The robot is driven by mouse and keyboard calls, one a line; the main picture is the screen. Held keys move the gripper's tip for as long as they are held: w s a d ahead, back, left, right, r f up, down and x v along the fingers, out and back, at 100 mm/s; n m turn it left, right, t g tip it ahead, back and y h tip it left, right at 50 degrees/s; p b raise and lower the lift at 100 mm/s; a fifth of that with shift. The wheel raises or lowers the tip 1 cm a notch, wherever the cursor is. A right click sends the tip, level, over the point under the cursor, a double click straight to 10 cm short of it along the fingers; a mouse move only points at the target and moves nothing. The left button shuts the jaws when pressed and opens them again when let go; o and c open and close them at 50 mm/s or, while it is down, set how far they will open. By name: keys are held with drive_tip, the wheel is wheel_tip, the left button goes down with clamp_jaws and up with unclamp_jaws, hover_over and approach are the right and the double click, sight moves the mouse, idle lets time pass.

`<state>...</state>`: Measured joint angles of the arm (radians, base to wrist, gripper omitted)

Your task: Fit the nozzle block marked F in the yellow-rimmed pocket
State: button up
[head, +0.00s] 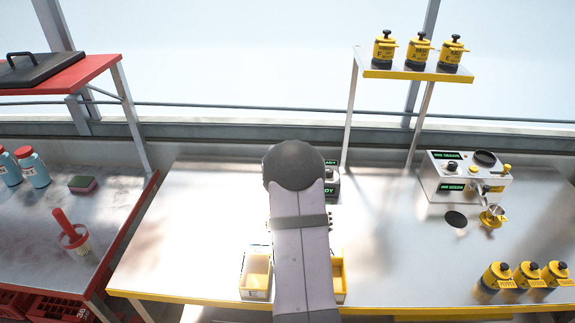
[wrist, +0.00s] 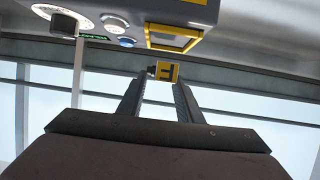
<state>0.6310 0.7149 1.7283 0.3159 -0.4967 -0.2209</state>
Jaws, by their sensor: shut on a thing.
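In the wrist view, my gripper (wrist: 160,82) is shut on a small dark block with a yellow face (wrist: 167,71). Its dark mark looks like a turned F. The yellow-rimmed pocket (wrist: 172,38) is on the pale machine (wrist: 220,18) above the block in that picture. A visible gap separates block and pocket in the picture; the real distance is hard to judge. In the head view, my arm hides the gripper, block and pocket. Only a grey machine part with a green display (head: 331,181) shows beside my arm.
A second machine (head: 465,178) and several yellow canisters (head: 527,275) stand right. A yellow-edged shelf (head: 415,75) rises behind.

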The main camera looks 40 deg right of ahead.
drive_tip(key=shift+f+p, duration=0.3)
drive_tip(key=shift+f, duration=1.55)
drive_tip(key=shift+f, duration=0.1)
drive_tip(key=o, duration=1.2)
drive_tip(key=shift+r, duration=0.2)
drive_tip(key=b+v, duration=0.2)
drive_tip(key=v, duration=1)
